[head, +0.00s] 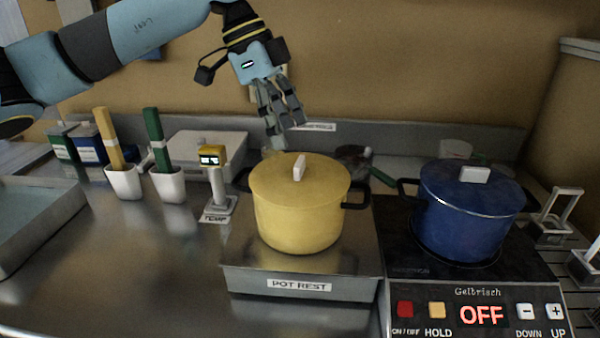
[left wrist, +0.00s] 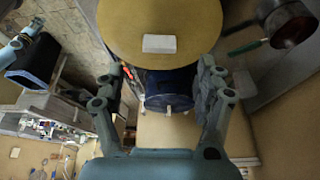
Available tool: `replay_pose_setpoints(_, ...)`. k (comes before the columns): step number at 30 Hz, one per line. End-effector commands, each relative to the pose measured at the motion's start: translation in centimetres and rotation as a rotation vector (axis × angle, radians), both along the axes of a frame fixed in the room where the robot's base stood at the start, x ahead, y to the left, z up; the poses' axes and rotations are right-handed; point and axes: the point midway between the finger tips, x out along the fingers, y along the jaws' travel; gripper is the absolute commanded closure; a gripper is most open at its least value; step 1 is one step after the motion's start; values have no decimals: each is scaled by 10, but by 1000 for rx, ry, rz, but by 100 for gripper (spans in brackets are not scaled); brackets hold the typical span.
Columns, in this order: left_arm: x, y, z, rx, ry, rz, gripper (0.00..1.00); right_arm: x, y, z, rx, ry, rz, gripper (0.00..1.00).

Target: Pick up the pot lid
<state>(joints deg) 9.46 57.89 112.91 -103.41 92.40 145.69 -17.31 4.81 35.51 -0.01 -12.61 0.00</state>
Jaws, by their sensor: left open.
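A yellow pot (head: 297,220) stands on the steel pot rest (head: 300,284). Its yellow pot lid (head: 275,180) is seated on top and has an upright pale knob (head: 300,167). In the left wrist view the lid (left wrist: 150,20) fills the top, with its knob (left wrist: 159,43) near the centre line. My left gripper (head: 286,134) is open and empty, just above and behind the lid, fingers pointing down. In the left wrist view its fingers (left wrist: 162,72) are spread wide, with the lid beyond them.
A lidded blue pot (head: 465,222) stands on the dark hob (head: 400,240) at right; its display reads OFF. A small yellow-topped thermometer (head: 212,170) and two white cups (head: 123,183) (head: 168,184) stand left. A green-handled pan (head: 352,158) is behind.

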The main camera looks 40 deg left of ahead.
Motion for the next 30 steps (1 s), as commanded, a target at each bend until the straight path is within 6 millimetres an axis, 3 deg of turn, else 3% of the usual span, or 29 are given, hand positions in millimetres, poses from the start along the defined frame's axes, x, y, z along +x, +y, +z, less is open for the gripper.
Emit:
replay_pose_setpoints(5, 2, -5, -12, -4, 2, 1, 29, 0, 0, 4, 0, 0, 0, 66)
replay_pose_setpoints(15, 11, -18, -54, -4, 1, -1, 29, 1, 1, 16, 2, -1, -1, 66)
replay_pose_setpoints(23, 11, -18, -58, 0, 0, -1, 29, 2, 7, 15, 7, -3, -2, 66)
replay_pose_setpoints(30, 11, -18, -57, -1, 0, -1, 60, 2, 7, 15, 8, -3, -3, 66)
